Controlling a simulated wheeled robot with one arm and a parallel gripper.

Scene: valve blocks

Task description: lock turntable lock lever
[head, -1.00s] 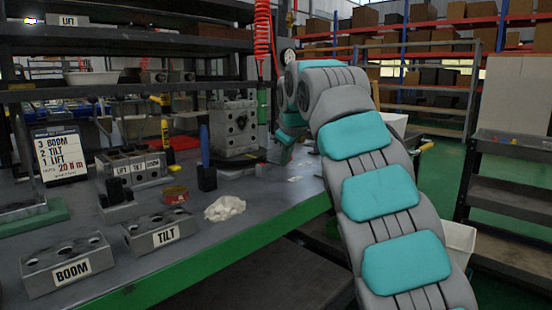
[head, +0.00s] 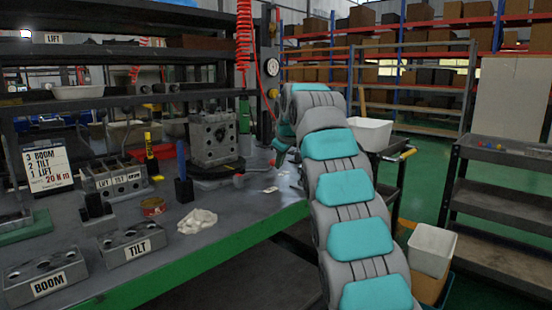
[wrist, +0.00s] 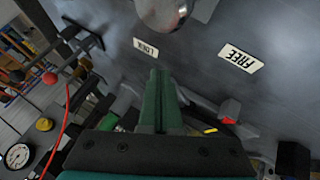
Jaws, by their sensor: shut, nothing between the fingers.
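The turntable block (head: 213,138), a grey metal cube with holes, stands on a dark base on the bench in the head view. A lever with a rounded knob (head: 239,181) reaches out from the base's right side. In the wrist view a rounded metal knob (wrist: 165,12) shows at the top edge, cut off. A LOCK label (wrist: 146,47) and a FREE label (wrist: 240,58) lie on the bench below it, upside down. My gripper (wrist: 160,75) has its green fingers shut and empty, apart from the knob. In the head view my arm mostly hides the gripper.
Blocks marked BOOM (head: 48,277) and TILT (head: 131,244) and a crumpled white cloth (head: 197,221) lie along the bench's front. A red coiled hose (head: 244,45) hangs behind the turntable. A grey cart (head: 500,180) stands at the right, with open floor near it.

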